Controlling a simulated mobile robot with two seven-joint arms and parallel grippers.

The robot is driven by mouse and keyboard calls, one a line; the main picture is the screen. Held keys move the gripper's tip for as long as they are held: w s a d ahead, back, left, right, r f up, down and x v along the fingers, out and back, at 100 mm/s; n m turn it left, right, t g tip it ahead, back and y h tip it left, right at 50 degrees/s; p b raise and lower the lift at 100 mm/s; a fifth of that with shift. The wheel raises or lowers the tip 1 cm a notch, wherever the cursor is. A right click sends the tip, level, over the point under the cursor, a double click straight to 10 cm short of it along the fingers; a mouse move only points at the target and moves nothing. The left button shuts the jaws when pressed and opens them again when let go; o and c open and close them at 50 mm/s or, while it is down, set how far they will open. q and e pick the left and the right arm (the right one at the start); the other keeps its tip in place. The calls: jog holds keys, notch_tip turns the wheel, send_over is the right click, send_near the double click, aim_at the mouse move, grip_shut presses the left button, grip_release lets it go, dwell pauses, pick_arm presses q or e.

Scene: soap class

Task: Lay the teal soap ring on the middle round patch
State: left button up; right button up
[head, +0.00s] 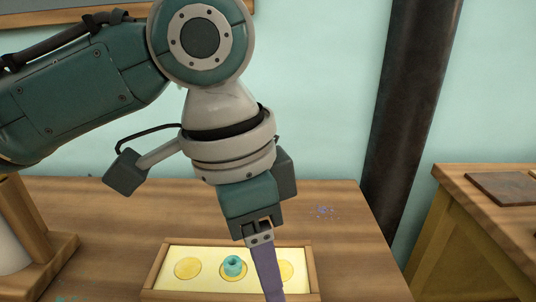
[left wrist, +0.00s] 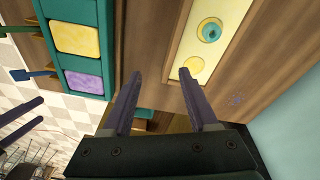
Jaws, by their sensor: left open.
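The teal soap ring (head: 233,262) lies flat, hole upward, on the middle round patch (head: 224,274) of a pale yellow tray (head: 150,279) with a wooden rim. In the left wrist view the ring (left wrist: 211,33) sits within the yellow middle patch (left wrist: 204,24). My left gripper (head: 271,292) is seen edge-on in the head view, pointing down, and partly covers the right patch (head: 288,271). In the left wrist view its purple fingers (left wrist: 160,73) are apart with nothing between them, and the ring is clear of them.
The left patch (head: 187,268) is bare. The wooden table (head: 340,240) is clear right of the tray. A wooden piece (head: 40,240) stands at the left. A dark post (head: 405,120) rises behind. The left wrist view shows a teal holder (left wrist: 62,15) with yellow and purple blocks.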

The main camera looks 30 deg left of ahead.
pick_arm(q)
jog(key=s+d+f+n+t+h, duration=0.1)
jog(key=s+d+f+n+t, duration=0.1)
jog(key=s+d+f, duration=0.3)
jog(key=s+a+n+y, duration=0.1)
jog(key=s+a, duration=0.1)
jog(key=a, duration=0.1)
jog(key=s+a+n, duration=0.1)
jog(key=s+a, duration=0.2)
jog(key=s+a+n+y, duration=0.1)
jog(key=s+a+n, duration=0.1)
jog(key=s+a, duration=0.1)
jog(key=shift+a+r+t+y, duration=0.1)
jog(key=shift+r+t+y, duration=0.1)
jog(key=shift+t+y, duration=0.1)
